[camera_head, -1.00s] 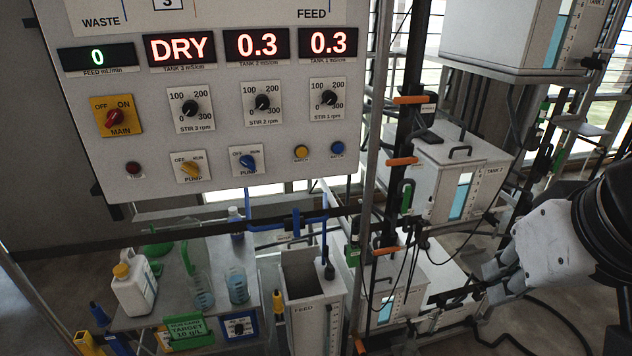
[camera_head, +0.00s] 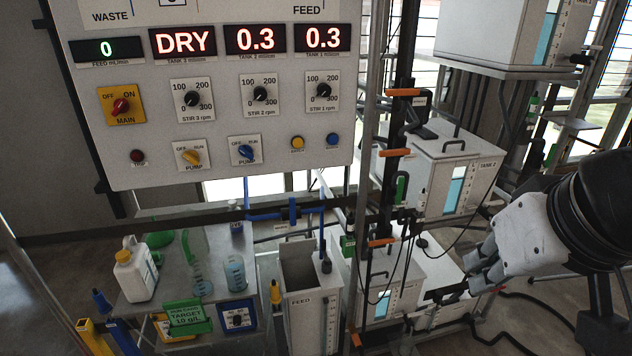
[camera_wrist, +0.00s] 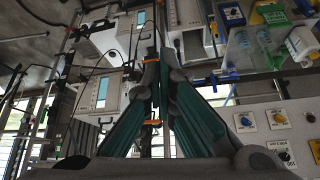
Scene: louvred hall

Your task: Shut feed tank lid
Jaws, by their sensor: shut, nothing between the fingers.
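The feed tank (camera_head: 313,318) is a tall, narrow, pale box marked FEED, low in the middle of the head view. Its top is open, and I see down into its dark inside. A pale grey panel (camera_head: 298,251) stands up at the back of the opening; I cannot tell for sure that it is the lid. My gripper (camera_head: 478,275) is to the right of the tank, well apart from it, with other tanks between them. In the wrist view my gripper's dark green fingers (camera_wrist: 158,62) come together at the tips, empty.
An upright post with orange clips (camera_head: 381,242) and hanging cables stands between the feed tank and my gripper. A control panel (camera_head: 215,130) hangs above. Tank 2 (camera_head: 437,175) is up right. A bench with a white jug (camera_head: 135,272) and beakers (camera_head: 235,272) is left.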

